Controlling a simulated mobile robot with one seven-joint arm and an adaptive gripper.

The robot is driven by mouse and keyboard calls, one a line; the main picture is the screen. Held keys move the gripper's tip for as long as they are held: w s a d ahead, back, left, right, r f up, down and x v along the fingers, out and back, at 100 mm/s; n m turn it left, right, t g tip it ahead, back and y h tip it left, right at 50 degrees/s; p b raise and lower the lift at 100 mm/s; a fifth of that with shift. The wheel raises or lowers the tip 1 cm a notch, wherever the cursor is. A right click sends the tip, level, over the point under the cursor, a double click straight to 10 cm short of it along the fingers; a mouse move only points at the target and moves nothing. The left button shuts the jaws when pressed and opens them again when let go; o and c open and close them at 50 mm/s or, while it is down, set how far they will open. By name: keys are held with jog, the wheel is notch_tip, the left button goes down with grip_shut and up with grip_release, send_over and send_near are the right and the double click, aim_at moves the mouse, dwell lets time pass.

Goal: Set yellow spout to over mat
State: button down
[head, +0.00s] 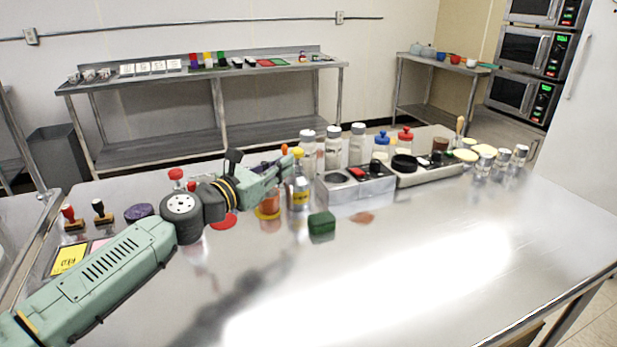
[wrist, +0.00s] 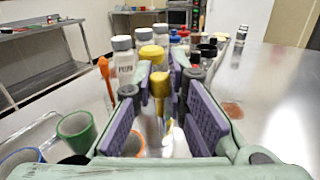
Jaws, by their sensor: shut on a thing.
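The yellow spout (wrist: 160,84) stands upright between the two purple pads of my gripper (wrist: 165,103) in the wrist view. The gripper is shut on it. In the head view my gripper (head: 285,168) reaches right over the table, beside a clear bottle (head: 300,192) with yellow on it. I cannot tell there whether this bottle carries the held spout. What lies under the spout is largely hidden by the fingers. No mat can be told for certain; a flat red disc (head: 225,221) lies below my wrist.
A green block (head: 321,226) sits just right of my gripper. White-labelled bottles (head: 333,148), a metal box (head: 356,190) and a tray (head: 430,172) stand behind and to the right. Stamps (head: 72,219) and a yellow card (head: 69,259) lie at left. The front right table is clear.

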jog(key=shift+w+a+r+m+g+h+b, duration=0.15)
jog(key=shift+m+g+h+b, duration=0.25)
jog(key=shift+h, duration=0.3)
jog(key=c, duration=1.6)
grip_release()
jog(key=shift+a, duration=0.1)
jog(key=v, duration=1.2)
